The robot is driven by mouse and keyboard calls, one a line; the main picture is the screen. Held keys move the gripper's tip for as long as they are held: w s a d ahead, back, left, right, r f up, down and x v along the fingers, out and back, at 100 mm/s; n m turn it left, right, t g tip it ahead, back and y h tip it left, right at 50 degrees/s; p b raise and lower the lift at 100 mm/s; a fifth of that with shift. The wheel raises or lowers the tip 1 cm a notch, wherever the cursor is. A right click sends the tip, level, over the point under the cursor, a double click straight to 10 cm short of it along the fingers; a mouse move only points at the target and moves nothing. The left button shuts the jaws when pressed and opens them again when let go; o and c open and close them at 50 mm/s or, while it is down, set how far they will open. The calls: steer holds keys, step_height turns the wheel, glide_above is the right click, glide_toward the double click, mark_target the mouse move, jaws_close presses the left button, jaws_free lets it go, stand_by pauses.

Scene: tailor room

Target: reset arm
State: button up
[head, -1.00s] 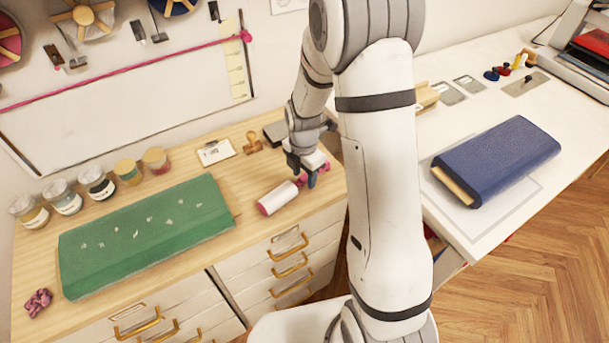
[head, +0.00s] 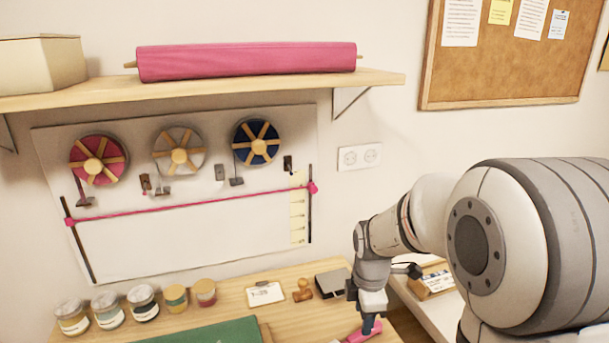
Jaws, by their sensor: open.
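My gripper (head: 368,328) is at the lower middle right of the head view, pointing down over the right end of the wooden worktop (head: 232,291). Its fingers are open, and their tips are near the bottom edge of the picture. A pink item (head: 358,333) shows right beside the fingertips. It is mostly cut off or hidden, and I cannot tell whether the fingers touch it. My arm fills the right side of the view.
On the worktop stand several jars (head: 142,303), a label card (head: 265,294), a wooden stamp (head: 302,290), a dark box (head: 331,283) and a green fabric piece (head: 215,333). Above are wall spools (head: 178,155) and a shelf (head: 230,92) bearing a pink roll (head: 245,61). A cork board (head: 500,60) hangs right.

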steer(key=s+d+r+m+t, duration=0.1)
steer(key=s+r+m, duration=0.3)
steer(key=s+m, duration=0.4)
steer(key=s+r+m+t, duration=0.1)
steer(key=s+r+m, duration=0.4)
steer(key=s+m, duration=0.3)
steer(key=m, duration=0.2)
steer(key=shift+s+d+r+m, duration=0.15)
steer(key=shift+s+d+m, duration=0.15)
steer(key=shift+d, duration=0.1)
steer(key=shift+w, duration=0.1)
steer(key=shift+c, duration=1.1)
steer(key=shift+a, duration=0.1)
